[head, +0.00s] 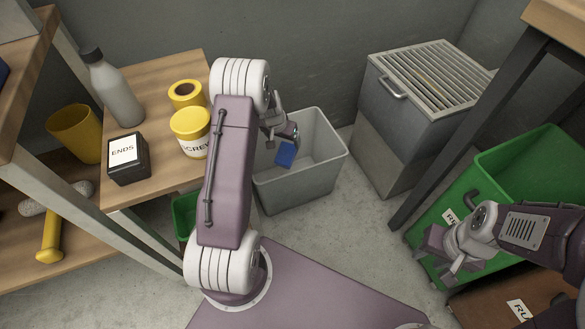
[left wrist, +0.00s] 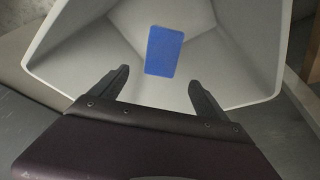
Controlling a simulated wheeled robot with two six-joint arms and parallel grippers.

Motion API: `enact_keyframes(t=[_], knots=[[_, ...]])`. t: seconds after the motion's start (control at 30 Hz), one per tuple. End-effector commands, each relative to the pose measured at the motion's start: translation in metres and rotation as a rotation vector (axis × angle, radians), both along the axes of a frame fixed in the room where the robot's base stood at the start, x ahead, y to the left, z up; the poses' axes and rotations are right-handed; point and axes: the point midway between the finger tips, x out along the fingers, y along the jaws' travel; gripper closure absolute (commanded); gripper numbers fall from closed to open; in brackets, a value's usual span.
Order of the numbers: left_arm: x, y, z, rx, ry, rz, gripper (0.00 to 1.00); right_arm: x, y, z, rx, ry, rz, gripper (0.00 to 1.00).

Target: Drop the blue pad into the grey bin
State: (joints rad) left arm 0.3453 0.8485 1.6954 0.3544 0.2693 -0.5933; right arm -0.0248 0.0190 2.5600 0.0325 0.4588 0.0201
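The grey bin (head: 300,184) stands on the floor in the middle of the head view, its mouth facing up. The blue pad (head: 286,155) shows inside the bin's outline, below my left gripper (head: 283,136). In the left wrist view the blue pad (left wrist: 164,51) lies beyond the fingertips, against the pale inside of the grey bin (left wrist: 85,62). I cannot tell whether it rests on the bottom. My left gripper (left wrist: 163,88) is open over the bin with its fingers wide apart and nothing between them. My right gripper (head: 443,257) looks open and empty, by the green bin.
A wooden table (head: 155,85) at left holds a grey bottle (head: 113,92), a yellow tape roll (head: 185,94), a yellow tub (head: 191,135) and a black box (head: 127,160). A grated metal cabinet (head: 407,115) stands right of the grey bin. A green bin (head: 525,170) stands at far right.

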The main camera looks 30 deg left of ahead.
Motion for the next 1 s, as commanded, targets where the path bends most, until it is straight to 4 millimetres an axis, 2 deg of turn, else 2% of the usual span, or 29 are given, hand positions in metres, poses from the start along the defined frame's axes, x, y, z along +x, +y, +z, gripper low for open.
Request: enact_keyframes(t=[0.27, 0.37, 0.5, 0.7, 1.0], knots=[[-0.001, 0.0, 0.003, 0.0, 0.0, 0.0, 0.15, 0.0, 0.0, 0.002, 0.0, 0.0, 0.0, 0.64], [-0.005, 0.0, 0.02, 0.0, -0.001, 0.001, 0.15, 0.0, 0.0, 0.015, 0.0, 0.0, 0.0, 0.64], [-0.016, -0.001, 0.053, 0.001, -0.001, 0.0, 0.15, 0.0, 0.0, 0.037, 0.0, 0.0, 0.0, 0.64], [-0.029, -0.002, 0.082, 0.0, 0.0, 0.001, 0.15, 0.0, 0.0, 0.053, 0.0, 0.0, 0.0, 0.64], [-0.032, -0.002, 0.085, 0.0, 0.0, 0.0, 0.15, 0.0, 0.0, 0.054, 0.0, 0.0, 0.0, 0.64]])
